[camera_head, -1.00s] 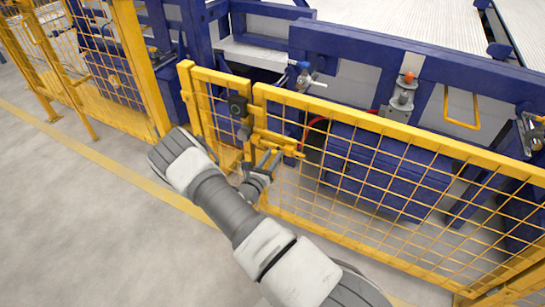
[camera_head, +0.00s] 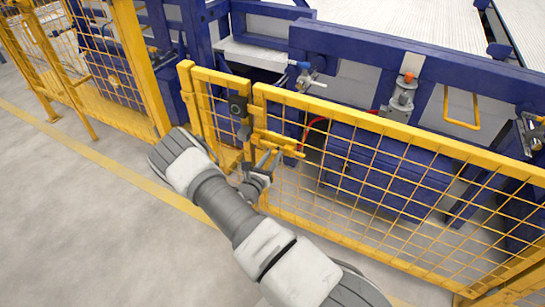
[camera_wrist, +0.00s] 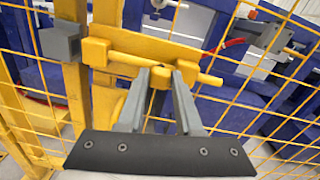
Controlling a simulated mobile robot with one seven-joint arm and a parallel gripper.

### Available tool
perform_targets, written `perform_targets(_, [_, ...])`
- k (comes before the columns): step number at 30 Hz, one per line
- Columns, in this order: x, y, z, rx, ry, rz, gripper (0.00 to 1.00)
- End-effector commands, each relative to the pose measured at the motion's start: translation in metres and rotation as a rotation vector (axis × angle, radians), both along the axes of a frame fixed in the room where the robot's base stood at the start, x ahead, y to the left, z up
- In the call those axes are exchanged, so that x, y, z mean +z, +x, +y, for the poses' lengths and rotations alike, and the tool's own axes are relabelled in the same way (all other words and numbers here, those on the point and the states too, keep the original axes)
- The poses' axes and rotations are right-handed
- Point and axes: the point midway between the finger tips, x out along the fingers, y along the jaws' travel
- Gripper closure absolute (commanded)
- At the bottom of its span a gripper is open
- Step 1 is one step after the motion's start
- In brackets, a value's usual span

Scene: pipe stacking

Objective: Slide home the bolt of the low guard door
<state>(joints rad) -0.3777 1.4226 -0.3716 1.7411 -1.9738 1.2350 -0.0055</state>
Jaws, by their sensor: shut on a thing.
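The low guard door (camera_head: 375,123) is a yellow frame with wire mesh, standing in line with its post. Its yellow bolt (camera_head: 290,152) lies level near the top left corner of the door. In the wrist view the bolt (camera_wrist: 208,79) runs through a yellow housing (camera_wrist: 150,47), with its rod end sticking out to the right. My gripper (camera_head: 267,158) reaches it from the front. In the wrist view my gripper (camera_wrist: 173,76) has its two grey fingers shut on the bolt's short handle, below the housing. I cannot tell whether the bolt's left end sits in a keeper.
A grey box (camera_wrist: 60,42) is fixed on the post left of the bolt; dark boxes (camera_head: 238,106) show there in the head view. Blue machinery (camera_head: 350,50) stands behind the fence. Clear grey floor (camera_head: 90,210) lies in front, with a yellow line.

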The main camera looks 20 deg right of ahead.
Motion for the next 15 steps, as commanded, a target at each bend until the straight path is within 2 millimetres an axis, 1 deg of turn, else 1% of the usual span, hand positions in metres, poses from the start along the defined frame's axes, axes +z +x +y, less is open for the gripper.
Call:
perform_targets(12, [-0.0006, 0.0001, 0.0001, 0.0, 0.0, 0.001, 1.0])
perform_targets(14, [-0.0017, 0.004, 0.0032, 0.001, 0.001, -0.001, 1.0])
perform_targets(15, [-0.0029, 0.009, 0.0073, 0.002, 0.002, -0.002, 1.0])
